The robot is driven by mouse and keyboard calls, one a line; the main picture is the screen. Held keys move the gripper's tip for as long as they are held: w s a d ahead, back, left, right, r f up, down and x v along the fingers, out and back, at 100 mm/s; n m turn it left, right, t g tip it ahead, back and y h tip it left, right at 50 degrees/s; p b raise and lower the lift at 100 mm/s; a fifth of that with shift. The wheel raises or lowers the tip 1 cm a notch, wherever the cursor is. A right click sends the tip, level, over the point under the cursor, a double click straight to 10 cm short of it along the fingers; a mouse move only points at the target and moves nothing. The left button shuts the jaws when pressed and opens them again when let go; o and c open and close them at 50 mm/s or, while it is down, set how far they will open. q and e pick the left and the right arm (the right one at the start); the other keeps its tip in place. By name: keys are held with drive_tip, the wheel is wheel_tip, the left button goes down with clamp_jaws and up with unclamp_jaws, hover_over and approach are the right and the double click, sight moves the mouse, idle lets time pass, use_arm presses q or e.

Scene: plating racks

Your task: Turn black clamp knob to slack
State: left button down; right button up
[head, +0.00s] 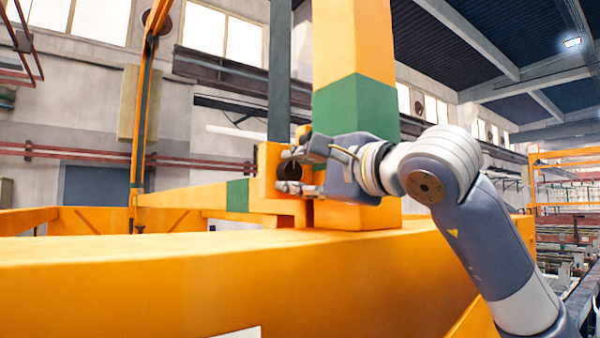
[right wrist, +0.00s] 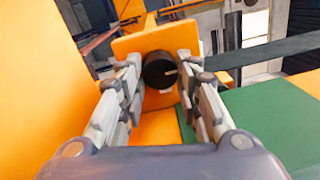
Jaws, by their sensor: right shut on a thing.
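The black clamp knob (right wrist: 158,72) is a round dark cylinder in front of an orange clamp plate (right wrist: 131,45) in the right wrist view. A short pale mark on its face points right and slightly up. In the head view the knob (head: 291,171) shows as a dark shape at the orange clamp block (head: 268,165), beside the orange and green post. My right gripper (head: 284,170) reaches in from the right and is shut on the knob, one finger above and one below. In the right wrist view its fingers (right wrist: 160,66) flank the knob on both sides. My left gripper is not in view.
A thick orange beam (head: 130,280) crosses the front below the gripper. The upright orange post (head: 352,45) with a green band stands close by my right gripper. A dark grey upright bar (head: 281,70) rises behind the clamp block. Open air lies left, above the beam.

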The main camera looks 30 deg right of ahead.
drive_tip(key=shift+a+f, duration=0.1)
drive_tip(key=shift+f, duration=0.05)
drive_tip(key=o, duration=1)
drive_tip(key=shift+o, duration=0.2)
drive_tip(key=s, duration=0.3)
drive_tip(key=s+d, duration=0.1)
drive_tip(key=s, duration=0.7)
drive_tip(key=shift+d+f, duration=0.2)
drive_tip(key=shift+d, duration=0.15)
drive_tip(key=shift+s+f, duration=0.1)
drive_tip(key=shift+s, duration=0.4)
